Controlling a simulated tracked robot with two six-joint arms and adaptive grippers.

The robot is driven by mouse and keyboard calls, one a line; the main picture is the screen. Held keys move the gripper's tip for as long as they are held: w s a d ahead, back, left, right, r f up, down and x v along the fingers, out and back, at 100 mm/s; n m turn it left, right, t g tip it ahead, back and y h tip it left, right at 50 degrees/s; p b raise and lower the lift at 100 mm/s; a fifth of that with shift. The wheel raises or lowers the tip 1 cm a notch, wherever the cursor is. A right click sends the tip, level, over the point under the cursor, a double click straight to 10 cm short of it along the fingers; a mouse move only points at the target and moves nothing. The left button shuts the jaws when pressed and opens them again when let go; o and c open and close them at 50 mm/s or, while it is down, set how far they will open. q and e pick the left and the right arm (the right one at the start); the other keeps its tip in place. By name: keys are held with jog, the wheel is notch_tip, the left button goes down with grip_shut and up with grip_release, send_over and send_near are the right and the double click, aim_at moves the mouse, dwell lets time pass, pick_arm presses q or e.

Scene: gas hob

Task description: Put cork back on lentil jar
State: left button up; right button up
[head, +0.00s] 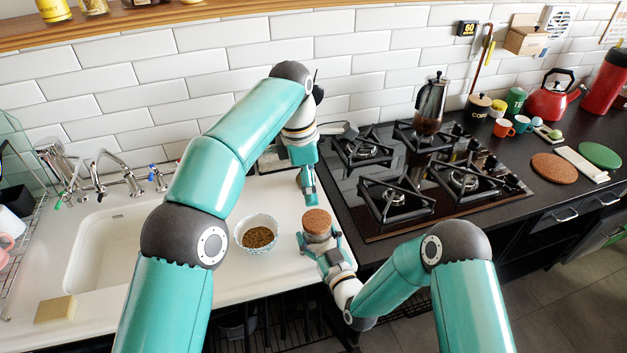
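The lentil jar (319,238) is a small glass jar at the front right of the white counter, mostly hidden by my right gripper and the cork. The round brown cork (317,219) is at the jar's mouth; I cannot tell how firmly it is seated. My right gripper (320,246) comes from the front, with its fingers on both sides of the jar, closed around it. My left gripper (309,202) points down just behind and above the cork. Its fingers look close together, but their gap is hidden, and I cannot tell whether they touch the cork.
A patterned bowl (257,245) with brown-green lentils stands left of the jar. The sink (112,245) and a sponge (55,309) are farther left. The black gas hob (430,180) with a glass coffee pot (429,105) is close on the right. The counter's front edge is near the jar.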

jog(key=o, duration=1.7)
jog(key=v, duration=1.2)
jog(key=shift+d+r, duration=0.15)
